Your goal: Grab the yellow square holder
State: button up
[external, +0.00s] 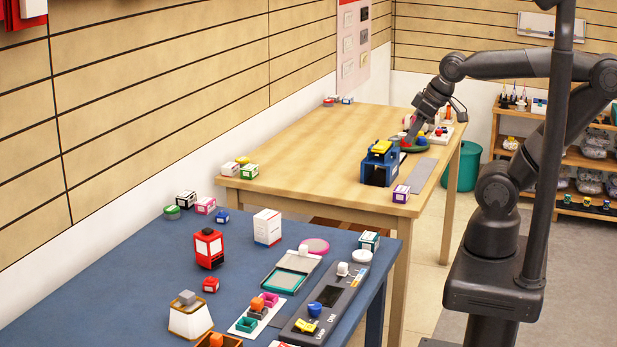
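A small yellow piece (381,147) sits on top of a blue block-like device (378,167) at the near right part of the wooden table. Another small yellow piece (306,325) lies on a dark grey panel on the blue table. I cannot tell which of these, if either, is the yellow square holder. My gripper (409,142) points down over the right side of the wooden table, just behind and right of the blue device.
The wooden table (310,150) has a wide clear middle, with small boxes at its left edge and far corner. The blue table (150,270) in front is crowded with boxes, trays and a dark panel (325,305). A shelf (575,160) and a teal bin (465,167) stand behind.

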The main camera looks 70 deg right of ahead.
jog(key=o, duration=0.5)
